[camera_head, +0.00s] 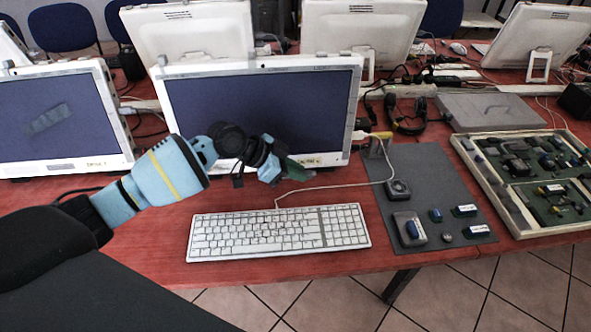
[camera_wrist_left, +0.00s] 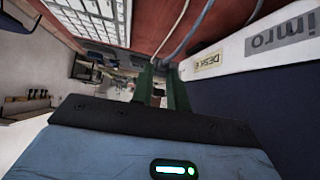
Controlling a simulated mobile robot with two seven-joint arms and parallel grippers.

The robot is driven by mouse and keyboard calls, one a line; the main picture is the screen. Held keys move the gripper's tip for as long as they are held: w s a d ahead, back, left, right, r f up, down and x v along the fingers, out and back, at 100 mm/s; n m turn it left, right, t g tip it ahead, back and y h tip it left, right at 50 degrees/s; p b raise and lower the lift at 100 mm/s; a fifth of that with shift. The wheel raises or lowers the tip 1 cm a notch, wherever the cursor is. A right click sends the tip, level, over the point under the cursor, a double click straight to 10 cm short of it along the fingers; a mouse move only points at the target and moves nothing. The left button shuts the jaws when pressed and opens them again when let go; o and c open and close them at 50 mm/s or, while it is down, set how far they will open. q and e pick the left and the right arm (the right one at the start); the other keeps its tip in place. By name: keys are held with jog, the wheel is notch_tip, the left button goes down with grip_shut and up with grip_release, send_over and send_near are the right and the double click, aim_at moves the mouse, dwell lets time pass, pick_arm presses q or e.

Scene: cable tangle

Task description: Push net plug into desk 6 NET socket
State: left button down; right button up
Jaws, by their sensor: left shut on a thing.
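My left gripper (camera_head: 298,170) is in front of the lower right part of the middle monitor (camera_head: 262,104), above the keyboard. In the left wrist view its two green fingers (camera_wrist_left: 162,88) are close together, shut on the net plug. The plug itself is hidden between the fingers, and I cannot make out its shape or tilt. A grey cable (camera_wrist_left: 185,38) runs near the fingertips. A yellow DESK 6 label (camera_wrist_left: 208,66) is on the white monitor bezel beside the fingers. I cannot pick out the NET socket. My right gripper is not in view.
A white keyboard (camera_head: 278,232) lies in front of the monitor. A grey mat (camera_head: 436,180) with small parts lies to its right, and a tray of electronic parts (camera_head: 487,188) beyond. A thin cable (camera_head: 340,184) crosses behind the keyboard. Headphones (camera_head: 408,122) lie behind the mat.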

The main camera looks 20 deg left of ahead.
pick_arm(q)
jog(key=shift+d+r, duration=0.1)
jog(key=shift+w+d+r+p, duration=0.2)
jog(key=shift+w+d+r, duration=0.15)
jog(key=shift+d, duration=0.15)
jog(key=shift+w+d+r+p, duration=0.15)
jog(key=shift+w+d+r, duration=0.15)
jog(key=shift+d, duration=0.2)
jog(key=shift+w+d+r, duration=0.3)
jog(key=shift+d+r, duration=0.1)
jog(key=shift+d, duration=0.15)
jog(key=shift+w+d+r, duration=0.3)
jog(key=shift+d+r, duration=0.05)
jog(key=shift+d, duration=0.2)
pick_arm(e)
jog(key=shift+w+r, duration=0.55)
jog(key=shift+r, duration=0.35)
